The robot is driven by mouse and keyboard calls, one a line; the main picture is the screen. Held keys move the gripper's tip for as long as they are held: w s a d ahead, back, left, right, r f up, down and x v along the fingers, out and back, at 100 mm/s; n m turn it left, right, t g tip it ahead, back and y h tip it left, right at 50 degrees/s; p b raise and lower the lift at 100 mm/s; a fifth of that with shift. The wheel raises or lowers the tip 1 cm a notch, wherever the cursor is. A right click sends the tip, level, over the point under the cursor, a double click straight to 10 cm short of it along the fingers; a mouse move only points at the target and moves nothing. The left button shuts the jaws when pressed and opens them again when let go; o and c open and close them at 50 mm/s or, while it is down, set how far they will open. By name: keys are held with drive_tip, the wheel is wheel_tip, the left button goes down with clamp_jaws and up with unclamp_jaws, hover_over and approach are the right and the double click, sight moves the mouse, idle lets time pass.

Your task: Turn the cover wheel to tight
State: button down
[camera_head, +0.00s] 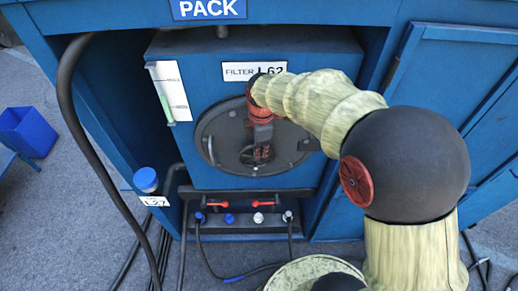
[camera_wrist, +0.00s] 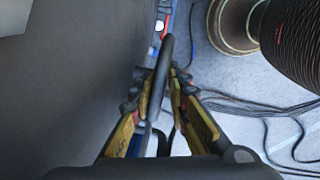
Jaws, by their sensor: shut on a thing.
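The round dark cover (camera_head: 220,126) sits on the front of the blue filter box in the head view. My gripper (camera_head: 262,155) is in front of its middle and lower part and hides much of the wheel. In the wrist view a dark bar of the cover wheel (camera_wrist: 163,72) runs between the two yellow-sided fingers of my gripper (camera_wrist: 160,98). My gripper is shut on this bar. The large dark cover face (camera_wrist: 75,80) fills the left of the wrist view. I cannot read a tight mark or the wheel's turn angle.
A label reading FILTER (camera_head: 238,72) is above the cover, partly hidden by my arm. A gauge (camera_head: 168,90) is at upper left. Red-handled valves (camera_head: 217,204) are below.

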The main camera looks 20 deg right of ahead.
sight(269, 154)
drive_tip(key=shift+w+d, duration=0.1)
drive_tip(key=y+b, duration=0.1)
drive_tip(key=d+t+y+b, duration=0.1)
drive_tip(key=b, duration=0.1)
drive_tip(key=shift+f, duration=0.25)
drive_tip(key=y+b, duration=0.1)
drive_tip(key=b, duration=0.1)
drive_tip(key=y+b, duration=0.1)
drive_tip(key=b, duration=0.1)
drive_tip(key=d+f+y+b, duration=0.1)
drive_tip(key=b, duration=0.1)
drive_tip(key=shift+s+t, duration=0.25)
drive_tip(key=shift+t, duration=0.15)
drive_tip(key=y+b, duration=0.1)
drive_tip(key=b, duration=0.3)
drive_tip(key=f+t+y+b, duration=0.1)
drive_tip(key=y+b, duration=0.1)
drive_tip(key=b, duration=0.2)
drive_tip(key=shift+s+d+f+m, duration=0.1)
drive_tip(key=shift+s+d+m, duration=0.05)
drive_tip(key=shift+d+m, duration=0.2)
drive_tip(key=y+b, duration=0.1)
drive_tip(key=b, duration=0.2)
drive_tip(key=t+y+b, duration=0.1)
drive_tip(key=b, duration=0.1)
drive_tip(key=shift+s+d+f+y, duration=0.15)
drive_tip(key=shift+d+f+y, duration=0.1)
drive_tip(key=shift+f+y, duration=0.1)
drive_tip(key=shift+y+b, duration=0.25)
drive_tip(key=shift+b, duration=0.4)
